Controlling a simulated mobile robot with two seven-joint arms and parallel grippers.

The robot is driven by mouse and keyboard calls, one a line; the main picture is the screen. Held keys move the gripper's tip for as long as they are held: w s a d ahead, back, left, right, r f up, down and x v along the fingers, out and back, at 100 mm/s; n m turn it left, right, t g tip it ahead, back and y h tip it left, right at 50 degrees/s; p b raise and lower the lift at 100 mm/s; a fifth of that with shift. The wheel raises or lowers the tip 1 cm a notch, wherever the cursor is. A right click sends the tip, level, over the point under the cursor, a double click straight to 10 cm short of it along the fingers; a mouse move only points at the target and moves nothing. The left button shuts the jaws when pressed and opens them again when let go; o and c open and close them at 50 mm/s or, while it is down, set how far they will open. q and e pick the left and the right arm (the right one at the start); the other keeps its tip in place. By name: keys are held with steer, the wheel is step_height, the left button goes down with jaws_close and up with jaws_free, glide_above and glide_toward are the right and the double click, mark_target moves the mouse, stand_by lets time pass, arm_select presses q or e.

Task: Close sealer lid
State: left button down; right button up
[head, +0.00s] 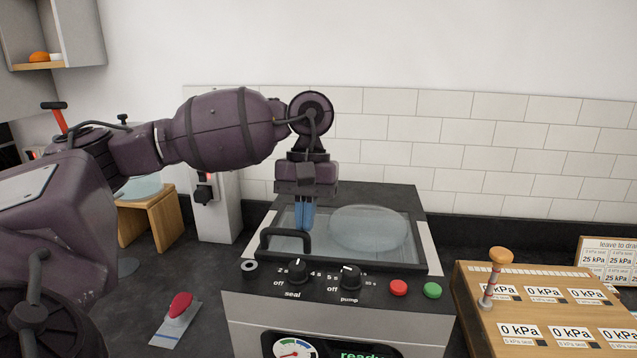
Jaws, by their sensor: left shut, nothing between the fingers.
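The sealer (330,310) is a dark-topped box in the middle of the head view, with knobs, a gauge and a screen reading "ready". Its clear lid (380,262) has a dark frame and appears to lie flat over the chamber. A black loop handle (264,240) stands at the lid's front left. A pale round shape (368,230) shows through the lid. My left gripper (304,228) points down just behind the handle, its blue fingers shut and empty. I cannot tell whether the fingertips touch the lid. My right gripper is out of view.
A wooden panel (560,275) with kPa labels and a lever (493,280) stands at the right. A small wooden stand (160,222) is behind my left arm. A tiled wall closes the back.

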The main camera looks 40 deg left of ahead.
arm_select(q)
steer(key=v, duration=1)
steer(key=shift+r, duration=0.35)
